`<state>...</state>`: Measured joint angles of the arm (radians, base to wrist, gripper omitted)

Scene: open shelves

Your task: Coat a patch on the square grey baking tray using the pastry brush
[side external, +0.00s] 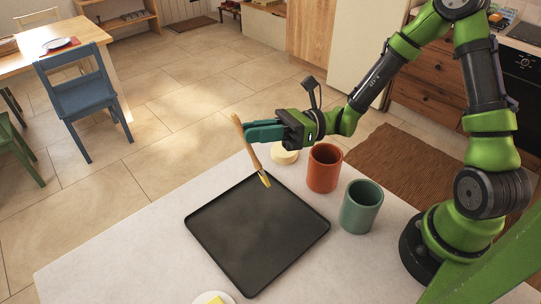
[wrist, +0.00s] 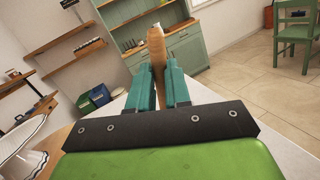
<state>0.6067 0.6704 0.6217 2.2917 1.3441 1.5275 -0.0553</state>
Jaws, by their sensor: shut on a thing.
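The square grey baking tray (side external: 258,236) lies flat on the pale table, dark and with a low rim. The pastry brush (side external: 250,150) has a wooden handle and pale yellowish bristles, and is held tilted with its bristles down. My gripper (side external: 250,132) is shut on the brush handle, above the far corner of the tray. The bristle tip is over the tray near that corner; I cannot tell whether it touches. In the wrist view the handle (wrist: 156,50) stands between the two teal fingers, and the bristles are hidden. I see no clear coating on the tray.
An orange cup (side external: 324,168) and a green cup (side external: 360,207) stand right of the tray. A round pale object (side external: 284,154) sits behind it. A small white dish (side external: 214,297) with something yellow is at the front edge. The table's left part is clear.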

